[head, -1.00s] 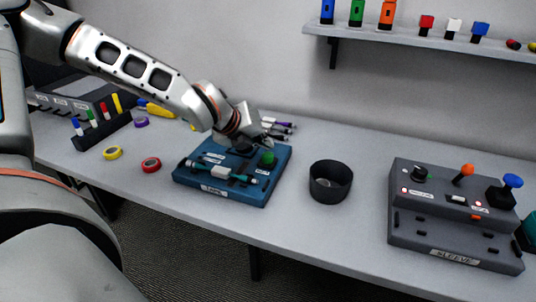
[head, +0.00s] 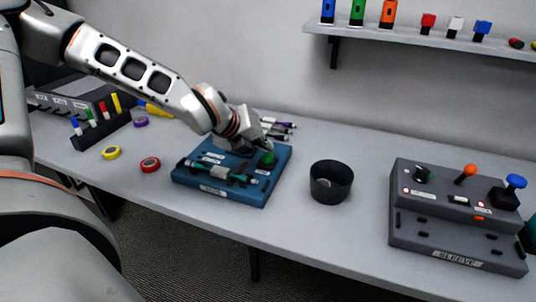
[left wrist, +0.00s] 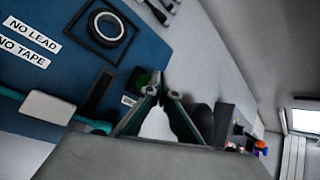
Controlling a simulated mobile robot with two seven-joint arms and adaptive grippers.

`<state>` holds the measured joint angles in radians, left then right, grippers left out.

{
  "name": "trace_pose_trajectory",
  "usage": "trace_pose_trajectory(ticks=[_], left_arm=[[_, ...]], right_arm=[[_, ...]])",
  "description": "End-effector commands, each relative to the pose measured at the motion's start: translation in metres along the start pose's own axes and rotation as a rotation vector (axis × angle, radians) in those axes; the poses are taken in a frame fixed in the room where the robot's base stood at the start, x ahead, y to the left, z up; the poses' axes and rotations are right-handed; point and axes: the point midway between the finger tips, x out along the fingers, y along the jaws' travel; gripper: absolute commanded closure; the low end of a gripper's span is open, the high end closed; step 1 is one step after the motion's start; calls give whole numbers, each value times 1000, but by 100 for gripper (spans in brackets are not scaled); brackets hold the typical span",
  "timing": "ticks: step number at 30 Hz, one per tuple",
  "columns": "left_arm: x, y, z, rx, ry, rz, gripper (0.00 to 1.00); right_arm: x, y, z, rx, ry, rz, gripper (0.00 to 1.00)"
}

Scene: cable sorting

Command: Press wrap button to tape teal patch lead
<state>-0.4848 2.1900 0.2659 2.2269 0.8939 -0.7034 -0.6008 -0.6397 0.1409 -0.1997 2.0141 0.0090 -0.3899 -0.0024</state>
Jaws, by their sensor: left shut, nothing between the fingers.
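The blue wrapping station (head: 190,183) stands on the bench. The teal patch lead (head: 241,179) lies across its front, with a pale block (head: 220,171) around its middle; the lead also shows at the left of the left wrist view (left wrist: 10,93). A green button (head: 268,159) is at the station's right rear. My left gripper (head: 267,146) is shut and empty, its fingertips right at the button's top; I cannot tell whether they touch. In the left wrist view the fingertips (left wrist: 164,94) partly cover the button (left wrist: 143,80). My right gripper is not in view.
A black round cup (head: 330,182) stands right of the station, and a grey sleeve station (head: 455,235) farther right. Purple-ended leads (head: 283,124) lie behind the gripper. Red (head: 150,164) and yellow (head: 111,153) tape rolls lie left. Bench between cup and sleeve station is clear.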

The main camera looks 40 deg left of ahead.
Motion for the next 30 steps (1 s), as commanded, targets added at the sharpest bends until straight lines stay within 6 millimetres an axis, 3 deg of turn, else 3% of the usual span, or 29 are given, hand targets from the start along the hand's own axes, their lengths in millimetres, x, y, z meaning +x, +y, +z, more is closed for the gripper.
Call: trace_pose_trajectory(ticks=[18,30], left_arm=[[4,3,-3,0,0,0,100],[6,5,-5,-1,0,0,100]], right_arm=[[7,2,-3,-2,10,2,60],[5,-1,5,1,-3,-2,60]])
